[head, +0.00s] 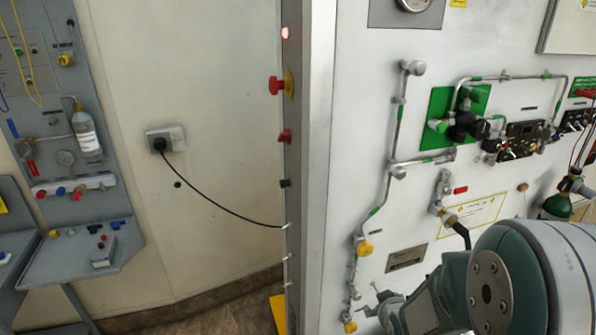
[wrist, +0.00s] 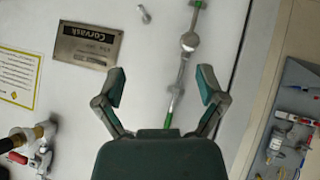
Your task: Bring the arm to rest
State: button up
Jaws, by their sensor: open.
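My gripper (wrist: 160,86) is open and empty in the wrist view, its two fingers spread apart in front of the white panel. In the head view my gripper (head: 376,301) shows at the lower right, partly hidden behind my grey-green arm. It is close to the lower end of the metal pipe with yellow fittings; I cannot tell whether they touch. In the wrist view a metal pipe (wrist: 181,75) with green bands runs behind the gap between the fingers.
The white panel carries a nameplate (head: 406,258), which also shows in the wrist view (wrist: 87,46), and a brass-fitted valve (head: 443,212). A black cable (head: 215,205) runs from a wall socket (head: 166,138) to the panel edge. A grey trainer stand (head: 80,262) is at the left.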

jog(key=s+a+r+m+g, duration=0.2)
jog(key=s+r, duration=0.7)
jog(key=s, duration=0.1)
jog(key=s+a+r+m+g, duration=0.2)
jog(key=s+r, duration=0.8)
jog(key=s, duration=0.1)
jog(key=shift+a+r, duration=0.1)
